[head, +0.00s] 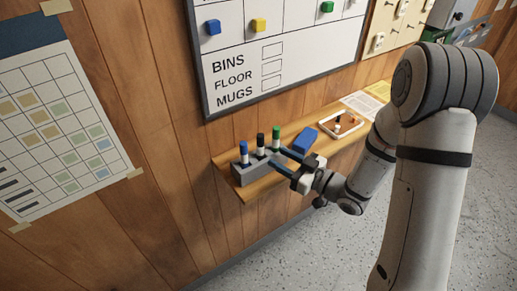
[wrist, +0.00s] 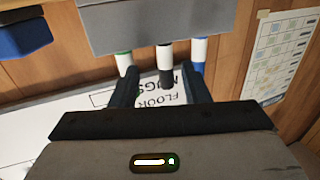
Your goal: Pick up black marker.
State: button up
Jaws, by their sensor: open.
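The black marker (head: 260,142) stands upright in the middle of a grey holder block (head: 256,173) on a wooden wall shelf. The blue marker (head: 243,151) stands to its left and the green marker (head: 277,136) to its right. My gripper (head: 276,157) reaches in from the right, its fingers close to the holder. In the wrist view, which looks upside down, the black marker (wrist: 166,66) lies between the two open fingers of my gripper (wrist: 161,82), not gripped. The green marker (wrist: 124,63) is near the left finger and the blue marker (wrist: 197,52) near the right one.
A blue eraser-like block (head: 305,140) lies on the shelf (head: 252,191) right of the holder. Farther right are a white tray (head: 327,128) with small items and papers (head: 367,104). A whiteboard (head: 320,54) hangs on the wall above. Open floor lies below.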

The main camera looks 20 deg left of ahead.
aim_at(263, 150)
jog(key=x, duration=0.2)
jog(key=p+x, duration=0.1)
jog(key=x, duration=0.1)
jog(key=p+x, duration=0.1)
jog(key=x, duration=0.1)
jog(key=shift+s+a+r, duration=0.2)
jog(key=shift+a, duration=0.2)
jog(key=shift+w+a+f, duration=0.1)
jog(key=shift+w+a, duration=0.1)
jog(key=shift+a, duration=0.2)
grip_shut()
